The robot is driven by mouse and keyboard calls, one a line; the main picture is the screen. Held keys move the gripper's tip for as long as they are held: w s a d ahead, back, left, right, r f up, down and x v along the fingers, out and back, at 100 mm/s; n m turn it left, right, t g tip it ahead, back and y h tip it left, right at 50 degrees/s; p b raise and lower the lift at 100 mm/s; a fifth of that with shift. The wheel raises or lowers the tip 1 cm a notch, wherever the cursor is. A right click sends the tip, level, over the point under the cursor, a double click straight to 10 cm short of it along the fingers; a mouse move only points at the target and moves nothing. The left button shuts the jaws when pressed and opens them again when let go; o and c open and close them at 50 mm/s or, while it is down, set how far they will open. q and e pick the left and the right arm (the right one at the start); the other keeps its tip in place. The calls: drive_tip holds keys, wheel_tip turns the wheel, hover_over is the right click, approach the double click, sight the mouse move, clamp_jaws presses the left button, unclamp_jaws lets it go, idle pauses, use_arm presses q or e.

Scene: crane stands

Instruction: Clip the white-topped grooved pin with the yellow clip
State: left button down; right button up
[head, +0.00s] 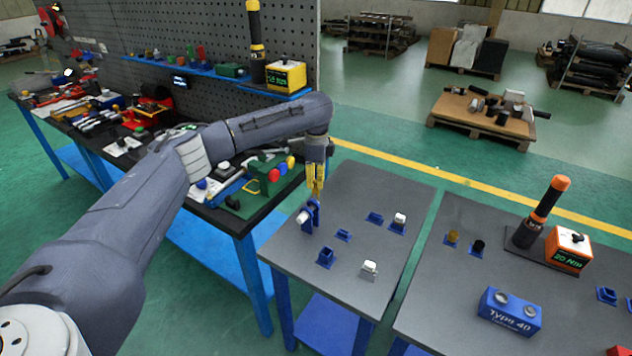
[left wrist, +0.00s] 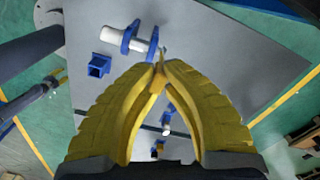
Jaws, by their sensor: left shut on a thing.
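The white pin (head: 303,217) lies across a blue two-plate stand (head: 313,209) on the near grey table. In the left wrist view, the white pin (left wrist: 112,36) runs sideways through the blue stand's plates (left wrist: 130,37). My left gripper (head: 315,190) points down just above the stand. In the left wrist view, its yellow fingers (left wrist: 158,68) are shut at the tips on a small yellow clip (left wrist: 162,55), beside the pin's right end. The clip is small, and I cannot tell whether it touches the pin. The pin's groove is not clear.
A white-topped piece (head: 400,219) stands at the right in a holder. The table to the right holds an orange box (head: 568,250) and a blue block (head: 510,311).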

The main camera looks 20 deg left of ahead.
sight(316, 189)
use_arm(q)
drive_tip(key=shift+f, duration=1.85)
idle(0.6)
drive_tip(key=c, duration=1.5)
unclamp_jaws()
drive_tip(key=shift+r, duration=0.15)
drive_tip(key=shift+r, duration=2.4)
wheel_tip(316, 189, up, 12)
drive_tip(key=shift+w+f, duration=0.1)
drive_tip(key=shift+w, duration=0.05)
